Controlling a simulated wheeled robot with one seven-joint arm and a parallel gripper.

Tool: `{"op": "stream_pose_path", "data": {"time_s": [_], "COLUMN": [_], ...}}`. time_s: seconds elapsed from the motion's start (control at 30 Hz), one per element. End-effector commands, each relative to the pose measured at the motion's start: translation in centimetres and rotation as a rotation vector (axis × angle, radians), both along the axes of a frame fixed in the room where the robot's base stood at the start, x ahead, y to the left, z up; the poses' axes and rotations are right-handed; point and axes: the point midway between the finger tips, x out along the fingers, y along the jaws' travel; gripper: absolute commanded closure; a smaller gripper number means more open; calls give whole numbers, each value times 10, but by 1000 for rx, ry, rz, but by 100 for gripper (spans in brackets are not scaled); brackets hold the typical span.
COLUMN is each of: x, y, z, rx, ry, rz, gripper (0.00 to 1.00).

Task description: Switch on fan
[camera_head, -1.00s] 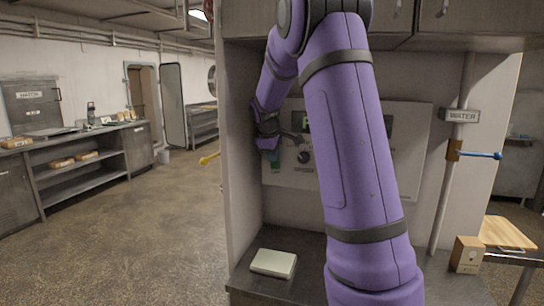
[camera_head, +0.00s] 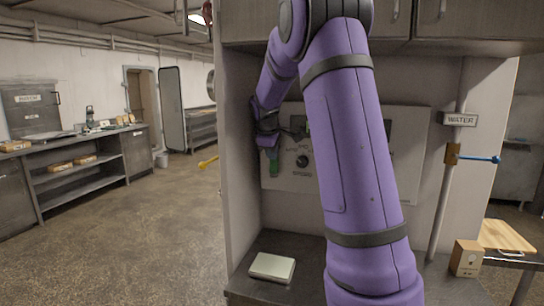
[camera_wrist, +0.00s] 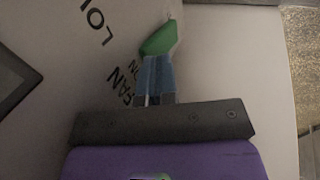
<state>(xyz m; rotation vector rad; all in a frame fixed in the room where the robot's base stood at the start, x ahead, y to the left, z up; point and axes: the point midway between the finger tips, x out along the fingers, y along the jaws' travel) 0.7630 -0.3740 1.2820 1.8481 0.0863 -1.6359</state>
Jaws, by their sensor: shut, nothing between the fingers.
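A pale control panel (camera_head: 410,160) is mounted on the back wall of the alcove, partly hidden behind my arm. A green switch piece (camera_head: 273,167) is at its left side, and a dark round knob (camera_head: 302,160) is to the right of it. In the wrist view the green piece (camera_wrist: 158,40) stands beside black lettering that reads "FAN" and "ON", seen tilted. My gripper (camera_wrist: 158,68) has its blue fingers together and empty, with the tips right at the green piece. They look to be touching it, but I cannot be sure. My gripper (camera_head: 268,148) also shows in the head view.
A pale flat box (camera_head: 272,267) lies on the counter below. A pipe with a blue-handled valve (camera_head: 480,159) and a "WATER" sign (camera_head: 460,119) is at the right. A yellow handle (camera_head: 208,163) sticks out at the left wall edge. The floor at left is open.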

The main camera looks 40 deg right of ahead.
Motion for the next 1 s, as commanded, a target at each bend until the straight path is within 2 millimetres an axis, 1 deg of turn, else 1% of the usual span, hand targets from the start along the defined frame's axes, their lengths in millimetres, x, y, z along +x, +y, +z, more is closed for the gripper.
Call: {"op": "stream_pose_path", "data": {"time_s": [0.23,0.37,0.47,0.8,1.0], "x": [0,-1,-4,-18,-22], "y": [0,3,8,30,38], "z": [0,7,20,76,94], "rx": [0,0,-1,-1,0], "ry": [0,-1,-2,-3,-1], "rz": [0,0,2,0,0], "gripper": [100,100,100,100,100]}}
